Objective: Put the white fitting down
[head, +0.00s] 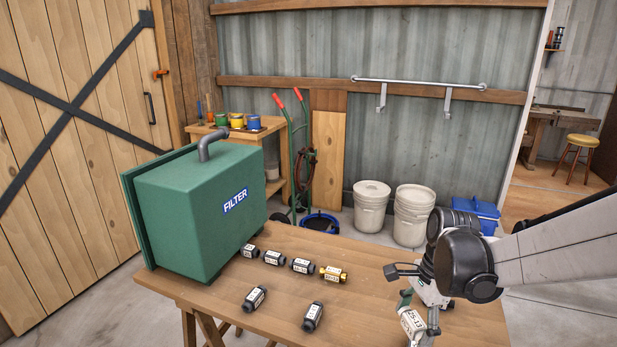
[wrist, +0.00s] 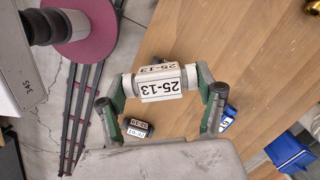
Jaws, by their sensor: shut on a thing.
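The white fitting (head: 412,324) carries a label reading 25-13. My gripper (head: 418,312) is shut on it near the right front part of the wooden table (head: 375,275). In the wrist view the white fitting (wrist: 161,83) lies crosswise between the two fingers of my gripper (wrist: 161,92), gripped at its ends. The table top (wrist: 225,60) shows behind it. Whether the fitting touches the table or hangs above it, I cannot tell.
A row of labelled fittings (head: 301,265), one of them brass (head: 333,274), lies along the table. Two dark fittings (head: 255,298) (head: 313,316) lie nearer the front. A green filter box (head: 190,210) stands at the left. Bare table lies between the brass fitting and my gripper.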

